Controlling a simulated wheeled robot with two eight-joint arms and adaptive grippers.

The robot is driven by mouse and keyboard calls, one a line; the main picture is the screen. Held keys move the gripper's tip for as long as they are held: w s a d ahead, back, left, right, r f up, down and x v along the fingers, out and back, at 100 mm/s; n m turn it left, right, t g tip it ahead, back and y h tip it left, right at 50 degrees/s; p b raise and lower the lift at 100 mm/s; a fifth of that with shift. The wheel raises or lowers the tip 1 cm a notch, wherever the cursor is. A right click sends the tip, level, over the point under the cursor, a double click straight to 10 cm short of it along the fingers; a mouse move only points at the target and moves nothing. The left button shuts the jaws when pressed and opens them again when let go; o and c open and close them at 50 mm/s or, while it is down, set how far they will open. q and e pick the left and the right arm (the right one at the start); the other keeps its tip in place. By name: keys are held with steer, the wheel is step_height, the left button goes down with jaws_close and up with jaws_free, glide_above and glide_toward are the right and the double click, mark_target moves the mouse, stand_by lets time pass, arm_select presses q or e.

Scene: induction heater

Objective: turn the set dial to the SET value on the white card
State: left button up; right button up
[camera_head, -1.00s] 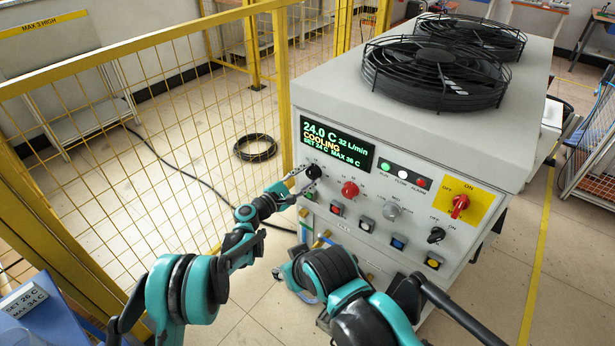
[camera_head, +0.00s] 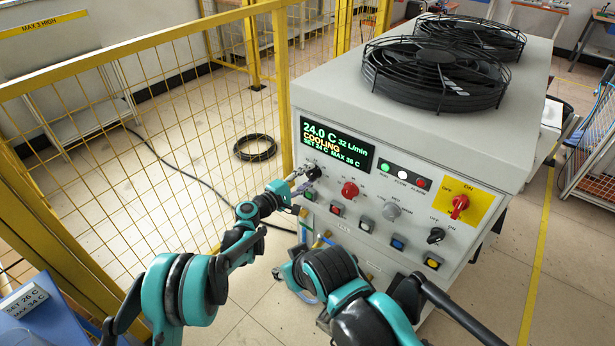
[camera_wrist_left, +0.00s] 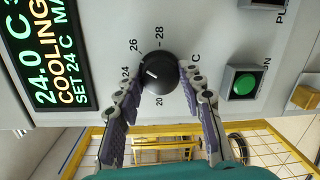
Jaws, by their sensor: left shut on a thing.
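The set dial (camera_head: 314,172) is a black knob at the left of the machine's front panel, under the display. In the left wrist view the dial (camera_wrist_left: 158,73) has its white mark pointing left, near the 24 on its scale. My left gripper (camera_wrist_left: 161,76) is shut on the dial, one finger on each side; in the head view it (camera_head: 303,182) partly hides the dial. The green display (camera_head: 337,144) reads 24.0 C, 32 L/min, COOLING, SET 24 C, MAX 36 C. The white card (camera_head: 22,300) at lower left reads SET 26 C, MAX 34 C.
A red knob (camera_head: 349,189), a grey knob (camera_head: 391,211) and coloured buttons sit right of and below the dial. A yellow mesh fence (camera_head: 150,120) stands left of the machine. My right arm is low in front of the panel.

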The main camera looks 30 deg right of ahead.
arm_select(q)
steer(key=shift+m, duration=1.1)
steer(key=o, duration=1.2)
steer(key=shift+c, duration=0.2)
steer(key=v, duration=1.2)
steer(key=shift+s, duration=0.15)
steer(key=shift+r, duration=0.1)
